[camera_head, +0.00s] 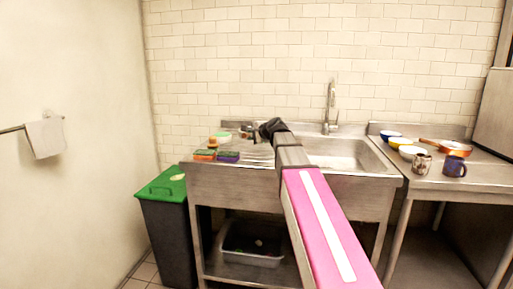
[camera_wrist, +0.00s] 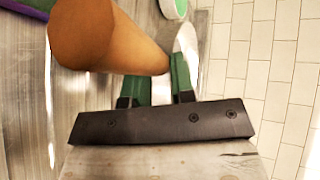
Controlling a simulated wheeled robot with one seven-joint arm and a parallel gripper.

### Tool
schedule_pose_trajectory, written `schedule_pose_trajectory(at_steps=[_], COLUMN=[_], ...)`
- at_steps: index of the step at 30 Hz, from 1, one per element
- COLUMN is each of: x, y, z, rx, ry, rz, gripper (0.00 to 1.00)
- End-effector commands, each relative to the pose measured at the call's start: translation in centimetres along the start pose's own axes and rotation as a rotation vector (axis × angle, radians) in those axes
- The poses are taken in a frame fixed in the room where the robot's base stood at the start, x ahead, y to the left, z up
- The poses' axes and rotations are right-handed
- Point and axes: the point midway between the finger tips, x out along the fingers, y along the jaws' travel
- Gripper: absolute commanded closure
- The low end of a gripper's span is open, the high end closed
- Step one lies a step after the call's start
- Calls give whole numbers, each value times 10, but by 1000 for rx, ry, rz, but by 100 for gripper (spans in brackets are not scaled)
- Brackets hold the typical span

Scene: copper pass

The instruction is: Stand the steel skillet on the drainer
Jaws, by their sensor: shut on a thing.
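The ridged steel drainer surface (camera_head: 258,156) lies left of the basin, partly behind my arm.
Sponges (camera_head: 229,156) and a small orange item (camera_head: 213,141) sit at the unit's left front. The basin (camera_head: 345,152) and tap (camera_head: 330,110) are right of my arm. Bowls (camera_head: 412,152), mugs (camera_head: 453,166) and a copper pan (camera_head: 456,148) stand on the right counter. A tiled wall is behind.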

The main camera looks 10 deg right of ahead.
Motion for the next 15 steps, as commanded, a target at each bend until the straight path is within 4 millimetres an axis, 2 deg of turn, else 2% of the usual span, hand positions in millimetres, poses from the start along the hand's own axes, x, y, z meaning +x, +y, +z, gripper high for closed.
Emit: schedule_pose_trajectory(at_steps=[1,6,15], x=[5,12,16], y=[2,11,21], z=[-12,-36,-45], rx=[1,1,0], ry=[2,1,0], rz=[-1,-1,-2], gripper=[100,100,100])
